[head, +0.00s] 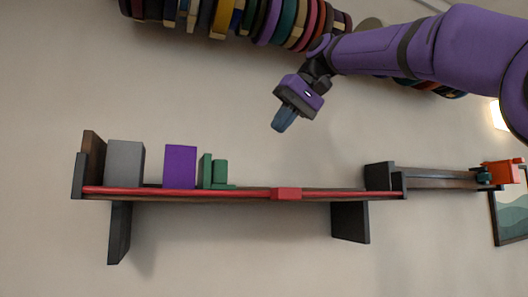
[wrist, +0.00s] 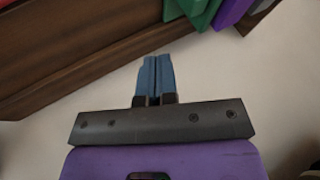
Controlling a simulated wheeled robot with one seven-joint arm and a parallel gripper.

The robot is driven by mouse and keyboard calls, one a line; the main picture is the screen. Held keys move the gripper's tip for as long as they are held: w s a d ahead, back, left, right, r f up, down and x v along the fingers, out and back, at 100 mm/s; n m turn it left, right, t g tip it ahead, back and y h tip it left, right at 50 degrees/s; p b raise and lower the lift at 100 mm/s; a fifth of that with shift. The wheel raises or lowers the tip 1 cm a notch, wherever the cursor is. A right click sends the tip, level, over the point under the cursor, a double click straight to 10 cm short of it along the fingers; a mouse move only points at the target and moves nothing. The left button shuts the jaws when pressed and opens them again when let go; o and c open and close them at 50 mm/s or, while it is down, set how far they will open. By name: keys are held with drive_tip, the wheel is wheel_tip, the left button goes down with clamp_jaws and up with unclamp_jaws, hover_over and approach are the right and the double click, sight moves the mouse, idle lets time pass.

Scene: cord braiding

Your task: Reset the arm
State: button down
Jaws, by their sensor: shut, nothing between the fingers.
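My gripper (head: 283,124) is in the air above the right half of a wall shelf, in front of the pale wall, in the head view. Its blue fingers are together and hold nothing; they also show closed in the wrist view (wrist: 155,80). My purple arm reaches in from the upper right. The shelf (head: 240,195) is a dark board with a red strip along its front edge and a red block at the strip's middle. The gripper is apart from the shelf and its objects.
On the shelf stand a grey block (head: 126,164), a purple block (head: 180,167) and green pieces (head: 218,174). A second dark ledge (head: 435,179) with an orange item (head: 500,171) extends right. A row of coloured rings (head: 268,22) hangs above. The shelf's right half is mostly clear.

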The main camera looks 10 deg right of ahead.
drive_tip(key=s+d+f+m+h, duration=0.1)
drive_tip(key=s+d+f, duration=0.4)
drive_tip(key=f, duration=0.8)
drive_tip(key=s+d+f+m+t+h, duration=0.1)
drive_tip(key=s+d+f+h, duration=0.2)
drive_tip(key=s+d+f, duration=0.3)
drive_tip(key=s+d+f+m+h, duration=0.1)
drive_tip(key=s+d+f, duration=0.4)
drive_tip(key=s+f, duration=0.7)
wheel_tip(320, 180, down, 8)
drive_tip(key=shift+d+m+t+h, duration=0.15)
drive_tip(key=shift+m+t+h, duration=0.2)
drive_tip(key=shift+h, duration=0.45)
